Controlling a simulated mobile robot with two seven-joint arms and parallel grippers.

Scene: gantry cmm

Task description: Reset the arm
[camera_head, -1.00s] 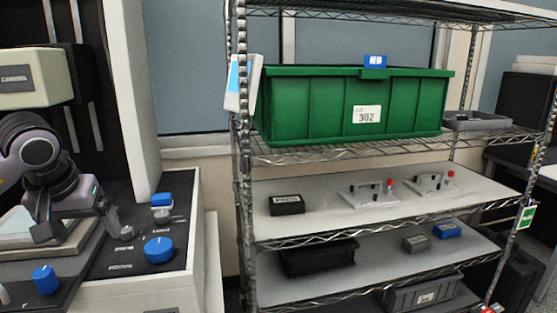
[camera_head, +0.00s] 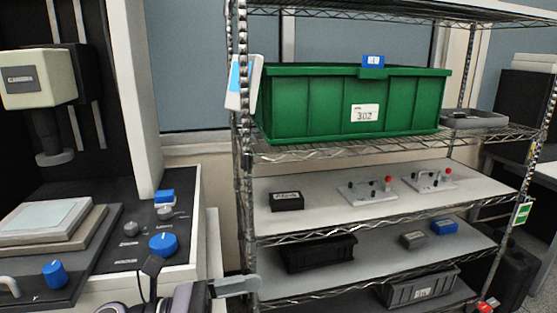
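My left gripper (camera_head: 237,285) shows at the bottom edge, low in front of the machine's right corner and the shelf's left post. A pale grey finger piece points right from the dark grey wrist (camera_head: 190,297). Nothing shows held in it, but the gap between its fingers cannot be made out. Most of my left arm is cut off below the picture. My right gripper is not in view.
The measuring machine (camera_head: 70,250) with blue knobs (camera_head: 163,244) stands at left.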

